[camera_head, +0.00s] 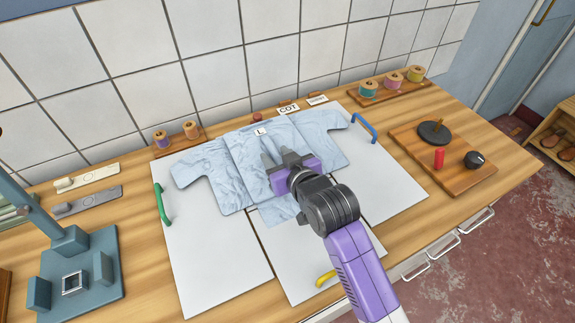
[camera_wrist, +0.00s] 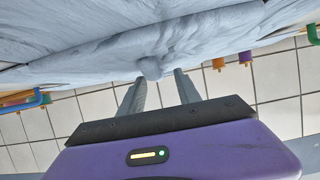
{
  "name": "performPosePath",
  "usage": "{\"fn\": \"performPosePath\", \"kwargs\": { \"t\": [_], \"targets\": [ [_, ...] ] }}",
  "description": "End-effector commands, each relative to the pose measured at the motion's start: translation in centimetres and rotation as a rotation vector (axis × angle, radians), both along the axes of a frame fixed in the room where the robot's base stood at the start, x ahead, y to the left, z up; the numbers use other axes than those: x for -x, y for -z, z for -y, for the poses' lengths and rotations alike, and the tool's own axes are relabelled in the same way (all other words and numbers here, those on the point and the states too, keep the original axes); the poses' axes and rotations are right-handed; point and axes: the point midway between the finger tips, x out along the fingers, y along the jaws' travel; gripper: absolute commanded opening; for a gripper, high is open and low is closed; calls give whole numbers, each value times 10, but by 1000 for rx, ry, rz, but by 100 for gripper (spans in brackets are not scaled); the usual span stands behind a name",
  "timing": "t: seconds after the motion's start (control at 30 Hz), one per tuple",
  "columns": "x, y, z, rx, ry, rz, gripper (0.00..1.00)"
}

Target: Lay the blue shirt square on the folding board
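The light blue shirt (camera_head: 213,168) lies rumpled, with its sleeves out to both sides, across the back half of the white folding board (camera_head: 202,262). It is slightly turned on the board, and a flap of it shows below my gripper. A label marked L sits near its top. My gripper (camera_head: 279,158) is over the middle of the shirt, its two fingers apart. In the wrist view, a small lump of the shirt (camera_wrist: 150,68) shows by the fingertips (camera_wrist: 160,78). Contact there is unclear. My gripper and arm hide part of the shirt and board.
The board has a green handle (camera_head: 161,204), a blue handle (camera_head: 364,127) and a yellow handle (camera_head: 325,279). Thread spools (camera_head: 190,129) stand behind it. A teal press-like stand (camera_head: 75,265) is at left, and a wooden board (camera_head: 448,165) with a red cylinder at right.

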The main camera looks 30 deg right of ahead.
Motion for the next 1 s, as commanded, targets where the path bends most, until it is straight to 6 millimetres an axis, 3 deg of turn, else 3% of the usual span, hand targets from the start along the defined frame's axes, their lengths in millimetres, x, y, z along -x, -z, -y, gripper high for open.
{"fn": "performPosePath", "kwargs": {
  "t": [0.3, 0.5, 1.0],
  "targets": [
    [61, -24, 0, 0, -1, 1, 40],
    [85, -35, 0, 0, -1, 2, 40],
    [92, -40, 0, 0, -1, 3, 40]
  ]
}}
